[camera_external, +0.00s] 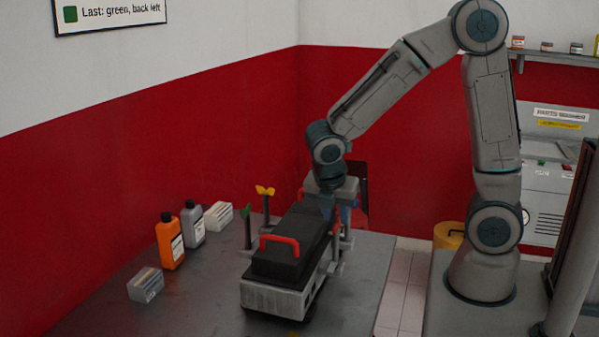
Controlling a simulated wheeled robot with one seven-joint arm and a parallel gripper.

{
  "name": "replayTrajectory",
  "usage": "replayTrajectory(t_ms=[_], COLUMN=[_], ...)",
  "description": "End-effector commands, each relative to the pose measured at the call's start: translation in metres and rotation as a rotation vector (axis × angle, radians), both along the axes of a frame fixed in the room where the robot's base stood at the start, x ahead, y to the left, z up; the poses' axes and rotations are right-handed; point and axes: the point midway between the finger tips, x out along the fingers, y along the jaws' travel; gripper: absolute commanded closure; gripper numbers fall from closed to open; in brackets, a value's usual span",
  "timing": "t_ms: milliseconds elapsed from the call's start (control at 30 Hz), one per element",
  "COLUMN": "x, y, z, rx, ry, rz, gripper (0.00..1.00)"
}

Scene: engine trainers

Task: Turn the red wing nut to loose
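A grey engine trainer (272,298) with a black top cover (283,267) stands on the bench. A red handle (280,241) arches over the cover. A green wing nut (247,210) sits on a post at the left, and a yellow wing nut (265,191) on a post behind it. I cannot make out the red wing nut; my gripper and the red wall behind make that area hard to read. My gripper (337,211) points down at the engine's back right side, near a post there. Whether its fingers hold anything cannot be seen.
An orange bottle (169,243), a grey bottle (192,225) and two small boxes (146,285) (218,216) stand on the bench's left. The bench (205,302) is bare in front of them. A wall sign (110,13) reads "Last: green, back left".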

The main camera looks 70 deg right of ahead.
Motion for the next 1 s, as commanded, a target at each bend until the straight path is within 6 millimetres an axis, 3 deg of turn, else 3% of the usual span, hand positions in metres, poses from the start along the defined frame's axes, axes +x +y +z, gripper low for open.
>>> replayTrajectory(t_ms=[300,500,700,1000], x=[0.003,0.004,0.004,0.003], y=[0.029,0.041,0.046,0.046], z=[0.067,0.097,0.109,0.110], rx=[0.001,0.002,0.001,0.001], ry=[-0.007,-0.005,-0.002,-0.002], rz=[0.003,0.002,0.003,0.002], gripper=[0.73,0.73,0.73,0.73])
